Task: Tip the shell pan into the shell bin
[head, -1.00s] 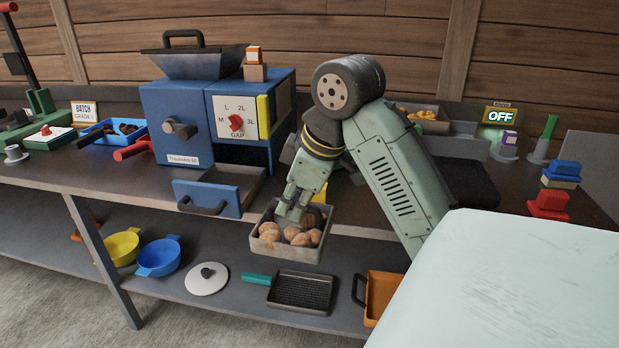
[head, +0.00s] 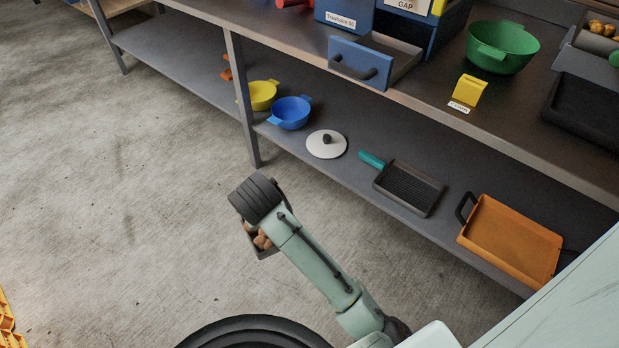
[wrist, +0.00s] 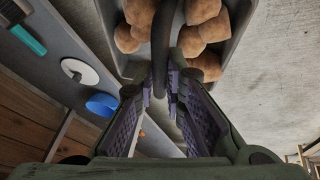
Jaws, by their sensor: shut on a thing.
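The shell pan is a small grey box-shaped pan (head: 267,254) holding several brown rounded pieces (head: 262,239). In the head view it hangs over the floor, partly hidden behind my arm's dark wrist. In the wrist view my gripper (wrist: 164,88) is shut on the pan's dark handle (wrist: 162,55), with the brown pieces (wrist: 202,40) still inside the pan on both sides of it. A dark round rim (head: 250,323) shows at the bottom edge of the head view; I cannot tell whether it is the shell bin.
The lower shelf holds a blue pan (head: 290,112), a white lid (head: 327,145), a black tray (head: 409,187) and an orange tray (head: 511,240). A yellow crate (head: 8,325) shows at the lower left. The concrete floor (head: 120,190) on the left is clear.

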